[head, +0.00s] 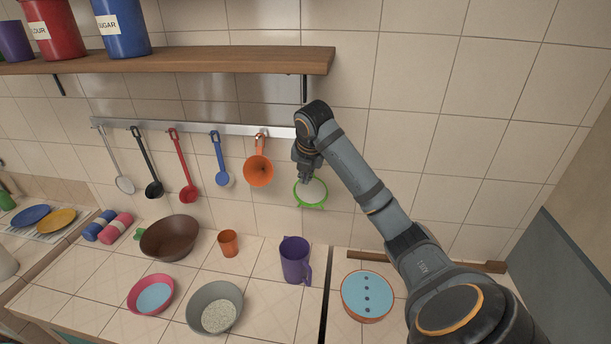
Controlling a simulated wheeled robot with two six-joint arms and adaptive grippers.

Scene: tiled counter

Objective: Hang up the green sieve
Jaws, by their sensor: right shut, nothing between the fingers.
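The green sieve (310,204) shows as a green ring with a pale mesh, in front of the tiled wall below the right end of the metal rail (185,128). Its handle and upper part are hidden behind my right gripper and wrist, so I cannot tell whether it hangs on a hook. My right gripper (305,177) points down at the sieve's upper edge, shut with nothing held between the fingers. I cannot tell whether it touches the sieve. My left gripper is not in view.
Several ladles and an orange funnel (258,170) hang on the rail left of the sieve. A wooden shelf (190,61) runs above. Below stand a purple jug (294,260), an orange cup (228,243), bowls and a blue-topped round dish (366,296). The wall to the right is bare.

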